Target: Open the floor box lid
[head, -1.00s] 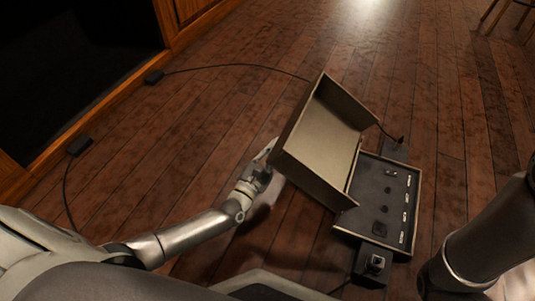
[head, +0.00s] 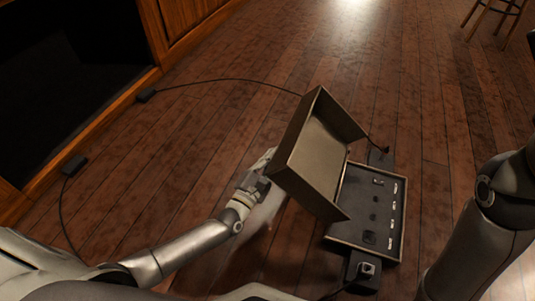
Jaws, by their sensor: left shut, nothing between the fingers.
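The floor box lid (head: 319,158), a shallow tan tray-like cover, stands tilted up over the left side of the box base. The box base (head: 377,212) lies on the floor with a dark panel and several sockets or switches showing. My left gripper (head: 262,170) is shut and empty beside the lid's left, outer side; its fingertips are partly blurred, and I cannot tell whether they touch the lid. My right arm (head: 487,222) comes in at the right edge; its gripper is out of the picture.
A black plug block (head: 362,271) sits at the base's near side, and another connector (head: 380,158) at its far side. A stool (head: 497,14) stands far right. The floor beyond is open.

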